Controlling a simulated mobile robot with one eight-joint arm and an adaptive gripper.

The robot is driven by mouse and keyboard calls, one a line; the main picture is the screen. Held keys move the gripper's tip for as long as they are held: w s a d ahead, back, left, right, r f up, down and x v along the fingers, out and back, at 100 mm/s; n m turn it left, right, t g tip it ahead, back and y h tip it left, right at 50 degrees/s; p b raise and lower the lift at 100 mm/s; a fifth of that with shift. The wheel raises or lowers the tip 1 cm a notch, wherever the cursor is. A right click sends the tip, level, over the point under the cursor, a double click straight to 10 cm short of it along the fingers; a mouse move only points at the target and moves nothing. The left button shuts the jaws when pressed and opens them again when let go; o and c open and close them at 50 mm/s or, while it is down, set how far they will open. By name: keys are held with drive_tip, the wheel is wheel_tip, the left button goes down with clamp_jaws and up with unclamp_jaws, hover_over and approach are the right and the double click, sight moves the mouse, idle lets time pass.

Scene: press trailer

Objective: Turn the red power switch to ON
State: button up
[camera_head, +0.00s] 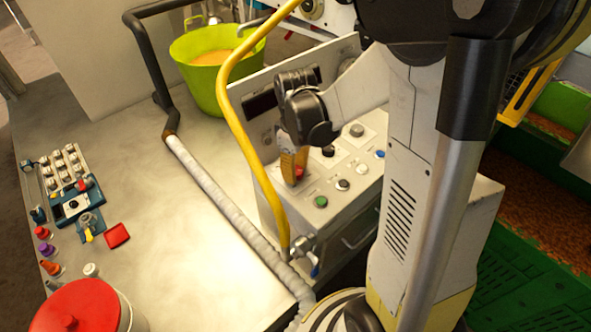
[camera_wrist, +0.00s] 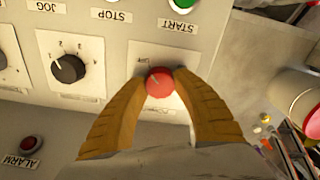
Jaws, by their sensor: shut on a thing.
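The red power switch (camera_wrist: 159,82) is a round knob with a pale pointer mark, on a white plate of the control panel (camera_wrist: 130,30). In the wrist view its pointer is tilted toward the upper left; the plate's lettering is too small to read. My gripper (camera_wrist: 160,84) has its two yellow-brown fingers closed on either side of the knob, touching it. In the head view my gripper (camera_head: 294,168) reaches down to the panel, and a bit of the red switch (camera_head: 299,172) shows beside the fingertips.
The START button (camera_wrist: 183,5), STOP button, black dial (camera_wrist: 68,69) and red ALARM lamp (camera_wrist: 32,143) surround the switch. A yellow hose (camera_head: 235,110) passes left of the panel. A lime tub (camera_head: 205,60) stands behind. The worktop (camera_head: 190,240) holds small parts and a red-lidded bucket (camera_head: 80,308).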

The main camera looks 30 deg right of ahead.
drive_tip(key=m+b, duration=0.1)
drive_tip(key=m, duration=0.7)
drive_tip(key=shift+m+b, duration=0.35)
drive_tip(key=shift+m, duration=0.05)
drive_tip(key=m, duration=0.4)
drive_tip(key=shift+m, duration=0.3)
drive_tip(key=shift+m+b, duration=0.4)
drive_tip(key=shift+m, duration=1.5)
drive_tip(key=o, duration=1.2)
drive_tip(key=shift+o, duration=0.2)
